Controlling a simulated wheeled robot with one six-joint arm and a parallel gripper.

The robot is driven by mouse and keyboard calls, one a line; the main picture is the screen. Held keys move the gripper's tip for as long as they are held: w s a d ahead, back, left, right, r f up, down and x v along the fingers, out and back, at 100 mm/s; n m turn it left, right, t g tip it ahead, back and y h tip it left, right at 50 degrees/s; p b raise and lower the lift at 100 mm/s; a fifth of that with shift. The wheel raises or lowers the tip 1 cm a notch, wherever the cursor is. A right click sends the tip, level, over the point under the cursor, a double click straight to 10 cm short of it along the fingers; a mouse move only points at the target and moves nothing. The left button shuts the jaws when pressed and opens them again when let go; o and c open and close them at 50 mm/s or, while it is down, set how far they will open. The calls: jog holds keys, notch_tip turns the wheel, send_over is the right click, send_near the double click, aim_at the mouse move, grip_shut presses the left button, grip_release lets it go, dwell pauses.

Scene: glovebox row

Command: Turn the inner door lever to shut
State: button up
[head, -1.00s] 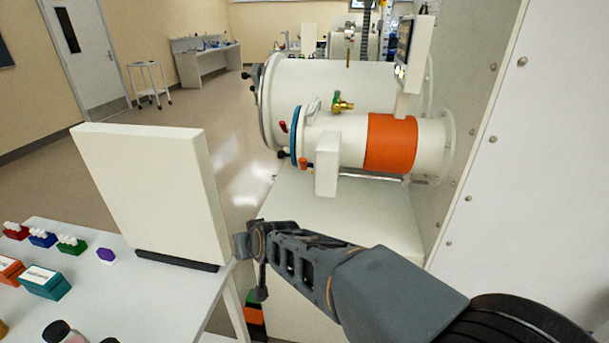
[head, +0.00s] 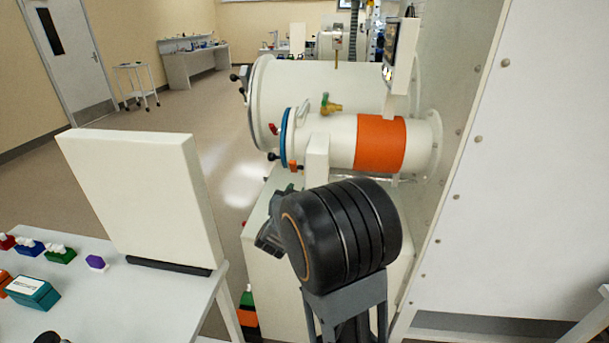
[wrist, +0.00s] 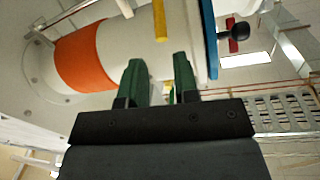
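A small white cylinder (head: 342,140) with an orange band (head: 380,143) lies across the stand, with a blue ring (head: 285,140) at its left end. A red handle (head: 273,129) and a black knob (head: 272,157) show beside that ring. A green and brass valve (head: 326,104) sits on top. I cannot tell which part is the inner door lever. My gripper's green fingers (wrist: 159,66) are apart and empty in the wrist view, near the cylinder between orange band and blue ring (wrist: 209,38). A black knob (wrist: 239,32) and red piece (wrist: 233,46) lie to their right.
A sloping white panel (head: 500,200) bounds the right. A table (head: 180,300) with an upright white board (head: 145,195) stands left.

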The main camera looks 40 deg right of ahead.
jog(key=p+x, duration=0.1)
jog(key=x, duration=0.8)
jog(key=shift+w+d, duration=0.2)
grip_shut()
